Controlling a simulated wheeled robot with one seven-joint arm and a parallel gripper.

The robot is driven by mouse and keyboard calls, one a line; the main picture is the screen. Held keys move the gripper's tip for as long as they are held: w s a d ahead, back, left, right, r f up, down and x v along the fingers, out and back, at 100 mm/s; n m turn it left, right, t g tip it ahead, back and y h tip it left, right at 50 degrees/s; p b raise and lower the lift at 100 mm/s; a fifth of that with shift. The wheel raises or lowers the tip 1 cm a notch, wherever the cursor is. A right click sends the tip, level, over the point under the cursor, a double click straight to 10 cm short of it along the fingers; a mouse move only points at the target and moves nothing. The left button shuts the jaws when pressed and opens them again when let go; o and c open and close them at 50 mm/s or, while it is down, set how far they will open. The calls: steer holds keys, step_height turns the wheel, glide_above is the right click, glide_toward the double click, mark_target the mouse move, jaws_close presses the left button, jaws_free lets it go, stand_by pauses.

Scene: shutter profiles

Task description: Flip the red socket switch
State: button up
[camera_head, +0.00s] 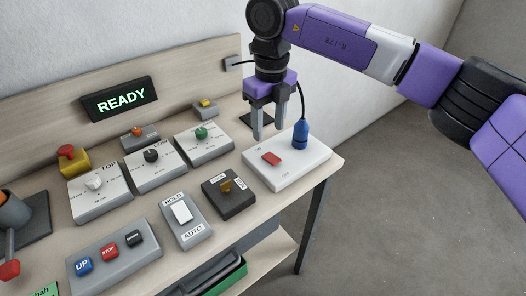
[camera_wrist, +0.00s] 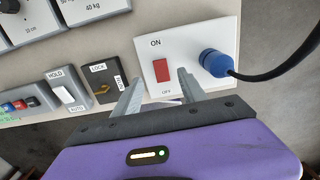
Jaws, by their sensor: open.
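The red socket switch (camera_head: 271,159) is a red rocker on a white socket plate (camera_head: 290,172) at the right end of the bench. ON is printed at one end of the rocker and OFF at the other. In the wrist view the switch (camera_wrist: 162,70) shows between ON above and OFF below. Which side is pressed I cannot tell. A blue plug (camera_head: 300,135) with a black cable sits in the plate beside it. My gripper (camera_head: 269,136) is open and empty, pointing down above the plate's back left part. In the wrist view its two fingers (camera_wrist: 158,88) flank the switch's lower end.
A black lock switch (camera_head: 229,192) and a grey HOLD/AUTO rocker box (camera_head: 183,212) stand left of the plate. Dial boxes (camera_head: 154,163) and a lit READY sign (camera_head: 120,99) are farther left. The bench's right edge is close to the plate.

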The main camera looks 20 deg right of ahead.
mark_target(269, 156)
steer(key=shift+s+d+f, duration=0.15)
steer(key=shift+s, duration=0.1)
step_height(269, 156, down, 8)
steer(key=shift+r, duration=0.2)
jaws_close()
